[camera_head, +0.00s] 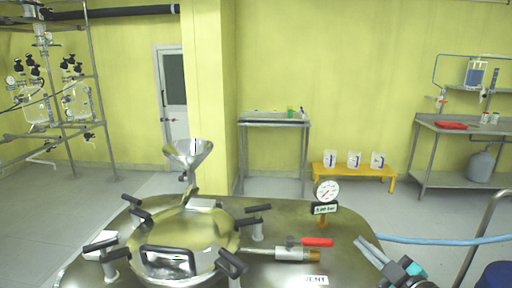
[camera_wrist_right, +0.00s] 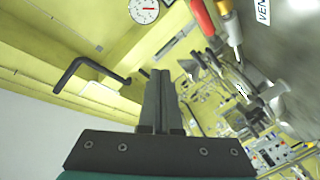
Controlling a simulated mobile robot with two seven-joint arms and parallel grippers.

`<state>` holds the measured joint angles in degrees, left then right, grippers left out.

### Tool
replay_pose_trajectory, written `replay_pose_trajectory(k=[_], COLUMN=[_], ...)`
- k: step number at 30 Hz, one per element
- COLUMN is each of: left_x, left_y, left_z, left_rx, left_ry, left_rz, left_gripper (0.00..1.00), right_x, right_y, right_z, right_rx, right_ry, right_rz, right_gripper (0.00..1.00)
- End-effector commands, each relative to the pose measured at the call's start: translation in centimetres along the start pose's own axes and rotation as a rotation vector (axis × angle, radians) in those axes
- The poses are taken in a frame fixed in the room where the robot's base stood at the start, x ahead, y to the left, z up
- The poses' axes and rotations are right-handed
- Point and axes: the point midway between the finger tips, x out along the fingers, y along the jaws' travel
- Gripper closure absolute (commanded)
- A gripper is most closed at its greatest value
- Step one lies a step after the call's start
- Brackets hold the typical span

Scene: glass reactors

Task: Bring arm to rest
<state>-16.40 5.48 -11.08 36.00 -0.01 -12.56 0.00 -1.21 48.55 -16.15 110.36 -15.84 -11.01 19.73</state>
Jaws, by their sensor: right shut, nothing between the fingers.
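My right gripper (camera_head: 362,243) is at the lower right of the head view, over the right side of the steel reactor lid (camera_head: 345,240). Its two pale fingers point up and left, towards the red valve handle (camera_head: 318,242), with a gap between them and it. In the right wrist view the fingers of the gripper (camera_wrist_right: 159,72) lie together, shut and empty. My left gripper is in neither view.
The lid carries a domed hatch (camera_head: 185,230) with black clamp handles, a steel funnel (camera_head: 188,152), a pressure gauge (camera_head: 326,191) and a VENT label (camera_head: 316,281). A blue hose (camera_head: 440,240) runs right. A yellow bench (camera_head: 352,171) stands behind, across open floor.

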Motion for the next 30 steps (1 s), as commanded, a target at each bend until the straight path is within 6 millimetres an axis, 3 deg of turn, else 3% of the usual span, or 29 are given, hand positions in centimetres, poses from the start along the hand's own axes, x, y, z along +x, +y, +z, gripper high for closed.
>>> replay_pose_trajectory(k=[1,8,15,21,28,30], left_x=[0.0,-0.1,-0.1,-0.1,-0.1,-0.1], left_y=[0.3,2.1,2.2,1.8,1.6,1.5], left_z=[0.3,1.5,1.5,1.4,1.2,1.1], left_rx=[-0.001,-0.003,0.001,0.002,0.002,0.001], left_ry=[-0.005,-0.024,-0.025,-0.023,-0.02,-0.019], left_rz=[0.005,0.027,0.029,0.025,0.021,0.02], left_gripper=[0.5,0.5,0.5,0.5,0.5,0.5], right_x=[-0.6,-5.4,-13.4,-19.0,-24.6,-23.8], right_y=[-1.8,-8.8,-16.5,-20.7,-24.1,-25.0], right_z=[0.7,4.2,5.9,5.3,3.6,5.1], right_rx=[0.065,0.297,0.501,0.608,0.702,0.689], right_ry=[-0.065,-0.418,-0.796,-1.007,-1.189,-1.189], right_rz=[0.012,0.016,-0.094,-0.206,-0.335,-0.332], right_gripper=[1.0,1.0,1.0,1.0,1.0,1.0])
